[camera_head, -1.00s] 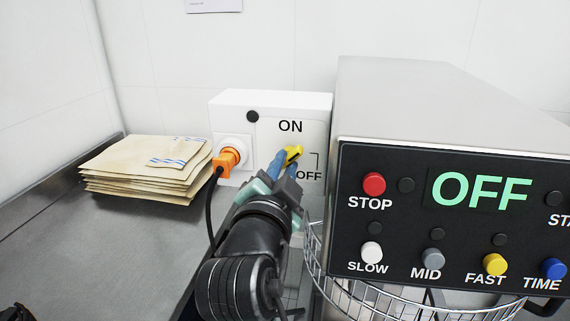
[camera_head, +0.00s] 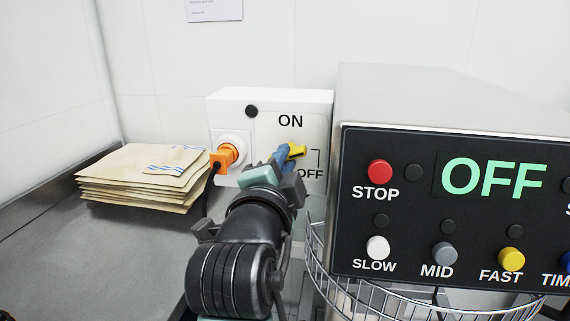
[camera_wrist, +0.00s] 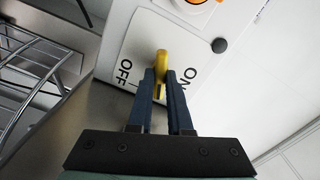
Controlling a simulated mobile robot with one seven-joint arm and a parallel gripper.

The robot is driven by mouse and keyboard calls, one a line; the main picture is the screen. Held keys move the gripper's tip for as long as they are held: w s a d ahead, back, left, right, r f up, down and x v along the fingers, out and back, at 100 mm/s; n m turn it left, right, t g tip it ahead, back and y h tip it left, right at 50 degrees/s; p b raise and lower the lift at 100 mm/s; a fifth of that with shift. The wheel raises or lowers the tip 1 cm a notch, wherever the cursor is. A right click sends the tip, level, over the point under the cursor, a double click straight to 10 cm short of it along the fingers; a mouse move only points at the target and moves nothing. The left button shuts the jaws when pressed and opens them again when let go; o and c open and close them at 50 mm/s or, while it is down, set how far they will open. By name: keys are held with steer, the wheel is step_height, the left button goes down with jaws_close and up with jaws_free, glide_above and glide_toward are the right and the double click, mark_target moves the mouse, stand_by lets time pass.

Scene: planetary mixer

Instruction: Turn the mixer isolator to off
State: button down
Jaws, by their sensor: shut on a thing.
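The isolator is a white wall box (camera_head: 230,105) with a yellow handle (camera_head: 297,151) on its front panel. ON is printed above the handle and OFF below it at the right. My gripper (camera_head: 285,156) reaches up to the handle from below, its blue fingers partly covering it. In the wrist view the yellow handle (camera_wrist: 161,66) sits between the two fingertips (camera_wrist: 161,80), which are shut on it. There OFF lies to its left and ON to its right. The handle's exact angle is hard to tell.
The mixer's control panel (camera_head: 440,285) stands close at the right, its display reading OFF, with a wire guard (camera_head: 325,268) below. An orange plug (camera_head: 224,158) sits in the socket left of the handle. Stacked paper sacks (camera_head: 140,180) lie on the counter at the left.

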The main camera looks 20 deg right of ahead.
steer(key=shift+f+b, duration=0.15)
steer(key=shift+b, duration=0.15)
steer(key=shift+m+b, duration=1.7)
steer(key=shift+m, duration=0.4)
steer(key=c, duration=0.7)
jaws_free()
steer(key=b+v, duration=0.1)
steer(key=v, duration=0.6)
steer(key=shift+r, duration=0.25)
